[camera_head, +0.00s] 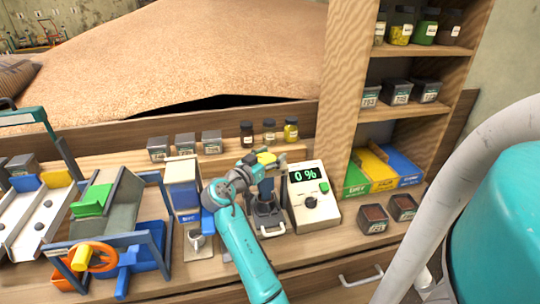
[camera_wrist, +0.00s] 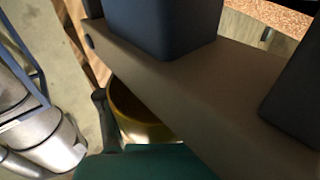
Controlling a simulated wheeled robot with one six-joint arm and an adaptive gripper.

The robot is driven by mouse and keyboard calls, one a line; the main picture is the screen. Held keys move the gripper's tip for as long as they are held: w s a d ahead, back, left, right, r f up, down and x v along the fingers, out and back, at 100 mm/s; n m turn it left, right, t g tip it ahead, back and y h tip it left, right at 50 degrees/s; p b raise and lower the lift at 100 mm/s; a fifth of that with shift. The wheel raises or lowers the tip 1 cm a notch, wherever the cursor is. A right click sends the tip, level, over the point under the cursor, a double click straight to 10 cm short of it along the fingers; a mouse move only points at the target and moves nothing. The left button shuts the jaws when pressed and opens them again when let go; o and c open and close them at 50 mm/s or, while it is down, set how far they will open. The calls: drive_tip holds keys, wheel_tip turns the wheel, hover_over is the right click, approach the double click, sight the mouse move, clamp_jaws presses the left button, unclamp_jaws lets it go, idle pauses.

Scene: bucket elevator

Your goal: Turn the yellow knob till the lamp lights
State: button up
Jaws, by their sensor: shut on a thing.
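My gripper (camera_head: 256,167) is at the top of a dark upright device, beside a yellow part (camera_head: 266,158) that I take for the yellow knob. The gripper is shut on it, though the fingertips and the grip are largely hidden. In the wrist view a rounded yellow knob (camera_wrist: 138,115) shows partly behind a brown bar. A control box (camera_head: 306,174) stands just right of the gripper. I cannot tell which part is the lamp.
A blue and white unit (camera_head: 183,185) and a small metal cup (camera_head: 197,239) stand left of the gripper. Jars (camera_head: 269,132) line the back ledge. A wooden shelf (camera_head: 344,95) rises at right, with trays (camera_head: 378,172) below.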

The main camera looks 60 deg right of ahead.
drive_tip(key=shift+a+f+g, duration=0.1)
drive_tip(key=shift+f+g, duration=0.05)
drive_tip(key=shift+g, duration=0.15)
drive_tip(key=o, duration=0.9)
drive_tip(key=shift+o, duration=0.2)
drive_tip(key=shift+a, duration=0.1)
drive_tip(key=v, duration=0.7)
drive_tip(key=shift+a, duration=0.2)
drive_tip(key=shift+o, duration=0.3)
